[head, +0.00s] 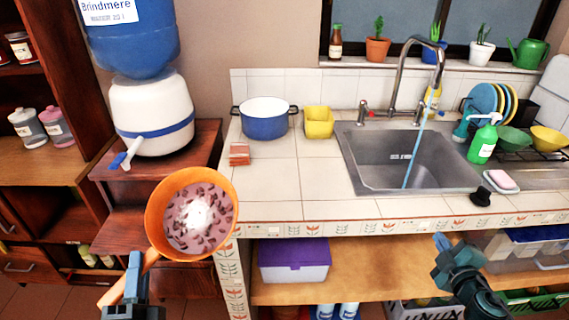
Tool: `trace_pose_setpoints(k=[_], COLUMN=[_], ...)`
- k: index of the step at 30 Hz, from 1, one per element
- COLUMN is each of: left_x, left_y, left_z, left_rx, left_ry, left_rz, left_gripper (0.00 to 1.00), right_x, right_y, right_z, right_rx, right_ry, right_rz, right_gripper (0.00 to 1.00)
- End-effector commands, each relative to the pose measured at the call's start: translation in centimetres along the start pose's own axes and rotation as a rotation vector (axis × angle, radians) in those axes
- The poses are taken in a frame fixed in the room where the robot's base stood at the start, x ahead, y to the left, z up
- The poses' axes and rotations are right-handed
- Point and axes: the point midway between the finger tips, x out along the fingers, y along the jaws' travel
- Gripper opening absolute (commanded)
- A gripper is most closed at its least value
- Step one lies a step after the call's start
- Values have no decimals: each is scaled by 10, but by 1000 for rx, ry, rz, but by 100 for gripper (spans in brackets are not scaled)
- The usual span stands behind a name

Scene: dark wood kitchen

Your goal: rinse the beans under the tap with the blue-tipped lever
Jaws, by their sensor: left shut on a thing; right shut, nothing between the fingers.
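My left gripper (134,272) is shut on the handle of an orange round pan (236,205), held in front of the wooden steps at the left. Dark beans (186,238) lie in it in pinkish liquid with a bright white patch in the middle. A white dispenser (150,105) has a tap with a blue-tipped lever (118,160); the pan is below and right of it, not under it. The chrome sink tap (400,72) has a red mark by its left handle, and a bluish stream (416,145) falls into the sink. My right gripper (442,245) is shut and empty before the counter.
The sink (362,165) is set in a tiled counter (285,180). A blue pot (265,120), yellow container (319,122), reddish block (239,154) and green spray bottle (482,142) stand on the counter. A purple-lidded box (294,262) is on the shelf below.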

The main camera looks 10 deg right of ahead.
Motion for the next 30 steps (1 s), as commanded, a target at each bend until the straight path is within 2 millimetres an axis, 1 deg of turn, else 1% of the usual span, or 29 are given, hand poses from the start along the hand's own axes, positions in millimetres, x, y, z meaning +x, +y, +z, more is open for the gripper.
trace_pose_setpoints(k=[1, 2, 3, 5, 6, 8, 9, 11, 12, 15, 19, 23, 30], left_x=[1, 1, 1, 1, 1, 1, 1, 1, 1, 1, 1, 1, 1], left_y=[-2, -2, -2, -2, -2, -2, -2, -2, -2, -2, -2, -2, -2], left_z=[0, 0, 0, 0, 0, 0, 0, 0, 0, 0, 0, 0, 0], left_rx=[-2, -2, -2, -2, -3, -3, -3, -3, -3, -3, -3, -2, -2], left_ry=[-1, -1, -1, -1, -1, -1, -1, -1, -1, -1, -1, -1, 0], left_rz=[-6, -6, -6, -5, -5, -5, -5, -5, -5, -5, -5, -4, -5], left_gripper=[0, 0, 0, 0, 0, 0, 0, 0, 0, 0, 0, 0, 0], right_x=[-14, -22, -34, -52, -66, -86, -100, -120, -132, -157, -177, -185, -185], right_y=[-29, -44, -64, -94, -113, -138, -154, -173, -183, -202, -214, -217, -218], right_z=[-12, -19, -29, -46, -57, -76, -90, -109, -121, -148, -172, -181, -182], right_rx=[87, 137, 207, 314, 387, 493, 561, 656, 716, 836, 935, 974, 976], right_ry=[-5, -9, -18, -32, -44, -61, -72, -89, -97, -115, -129, -132, -132], right_rz=[-48, -77, -118, -181, -226, -294, -338, -402, -440, -524, -592, -619, -621], right_gripper=[0, 0, 0, 0, 0, 0, 0, 0, 0, 0, 0, 0, 0])
